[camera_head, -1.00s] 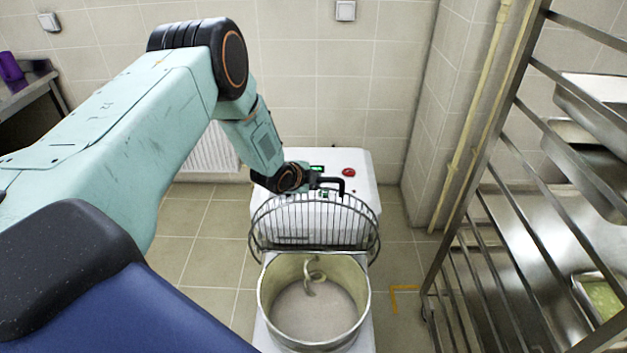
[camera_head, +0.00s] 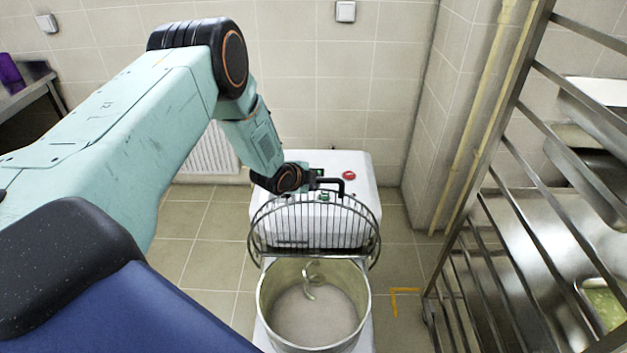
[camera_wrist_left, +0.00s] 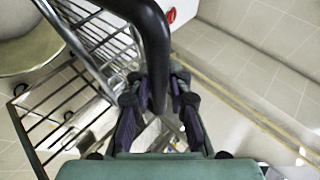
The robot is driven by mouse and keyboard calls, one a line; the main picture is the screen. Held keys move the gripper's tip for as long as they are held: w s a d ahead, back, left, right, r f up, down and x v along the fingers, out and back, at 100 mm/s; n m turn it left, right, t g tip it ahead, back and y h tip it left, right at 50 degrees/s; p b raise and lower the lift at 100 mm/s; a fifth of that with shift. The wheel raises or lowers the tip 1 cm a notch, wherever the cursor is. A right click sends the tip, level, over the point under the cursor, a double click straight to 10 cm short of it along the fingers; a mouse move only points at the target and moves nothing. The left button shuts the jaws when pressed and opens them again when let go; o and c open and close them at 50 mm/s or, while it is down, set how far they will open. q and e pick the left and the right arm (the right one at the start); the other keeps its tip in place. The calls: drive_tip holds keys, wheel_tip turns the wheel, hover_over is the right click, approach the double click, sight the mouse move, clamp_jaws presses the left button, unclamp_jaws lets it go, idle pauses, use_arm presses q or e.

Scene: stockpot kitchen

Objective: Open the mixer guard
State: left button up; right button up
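The mixer guard (camera_head: 290,222), a curved wire grille, stands tilted up behind the rim of the steel bowl (camera_head: 264,303), so the bowl is uncovered from above. A curved hook (camera_head: 309,282) hangs in the bowl over pale contents. The guard's black handle (camera_head: 343,187) is at its top. My left gripper (camera_head: 318,181) is at this handle. In the left wrist view the handle (camera_wrist_left: 153,40) runs between the fingers of my left gripper (camera_wrist_left: 158,88), which appear closed around it. The guard's wires (camera_wrist_left: 75,85) show at the left there. My right gripper is out of view.
The white mixer body (camera_head: 362,170) with a red button (camera_head: 349,175) stands behind the guard. A metal rack (camera_head: 490,185) with trays fills the right side. A radiator (camera_head: 210,152) is on the back wall. Tiled floor shows on both sides of the mixer.

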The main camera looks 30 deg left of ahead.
use_arm(q)
drive_tip(key=o, duration=0.4)
drive_tip(key=shift+r, duration=0.2)
drive_tip(key=shift+f, duration=0.15)
drive_tip(key=v, duration=1.2)
